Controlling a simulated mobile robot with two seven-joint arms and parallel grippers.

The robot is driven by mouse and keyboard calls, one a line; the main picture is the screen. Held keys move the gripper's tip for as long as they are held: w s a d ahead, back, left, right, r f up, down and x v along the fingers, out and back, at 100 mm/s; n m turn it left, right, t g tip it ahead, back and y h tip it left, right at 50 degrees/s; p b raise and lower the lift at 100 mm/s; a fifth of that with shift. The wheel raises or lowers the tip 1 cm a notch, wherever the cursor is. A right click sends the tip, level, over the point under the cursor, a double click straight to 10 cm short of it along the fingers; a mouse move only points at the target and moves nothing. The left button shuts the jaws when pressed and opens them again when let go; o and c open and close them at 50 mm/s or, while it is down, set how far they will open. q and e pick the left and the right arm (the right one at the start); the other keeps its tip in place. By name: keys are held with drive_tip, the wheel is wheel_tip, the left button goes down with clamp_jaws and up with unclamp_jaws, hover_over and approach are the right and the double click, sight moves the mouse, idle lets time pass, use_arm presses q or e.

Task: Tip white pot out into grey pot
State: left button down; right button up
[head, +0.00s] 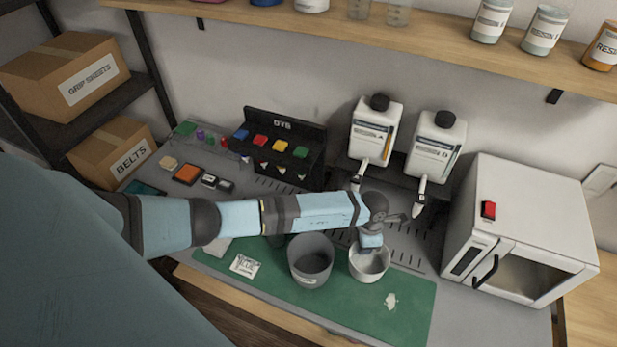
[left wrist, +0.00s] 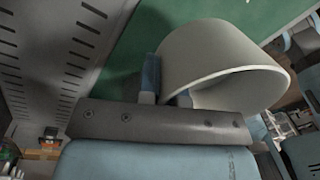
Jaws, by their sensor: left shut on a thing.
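The white pot (head: 369,267) stands on the green mat, a little right of the grey pot, in the head view. The grey pot (head: 311,262) is upright on the mat, dark inside. My left gripper (head: 370,243) reaches down to the far side of the white pot. In the left wrist view my left gripper (left wrist: 166,88) has its fingers on either side of the white pot's wall (left wrist: 205,48), shut on its rim. The white pot's contents are hard to make out. My right gripper is not in view.
The green mat (head: 400,323) has a white spill mark and a labelled packet (head: 245,265) on it. Two dispenser bottles (head: 374,128) stand behind. A white oven-like box (head: 519,228) is at right. Small coloured parts lie at back left.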

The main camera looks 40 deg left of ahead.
use_arm(q)
drive_tip(key=shift+s, duration=0.1)
idle(0.3)
drive_tip(key=shift+s+a+r+h, duration=0.1)
drive_tip(key=shift+a+r+h, duration=0.1)
drive_tip(key=shift+a+h, duration=0.1)
drive_tip(key=shift+s+a+r+t+h, duration=0.15)
drive_tip(key=shift+s+a+t+h, duration=0.05)
drive_tip(key=shift+t+h, duration=0.25)
drive_tip(key=s+a+r+t+h+b, duration=0.1)
drive_tip(key=s+a+r+t+h, duration=0.1)
drive_tip(key=r+h, duration=0.4)
drive_tip(key=shift+a+t, duration=0.45)
drive_tip(key=shift+a, duration=0.55)
drive_tip(key=shift+b, duration=0.3)
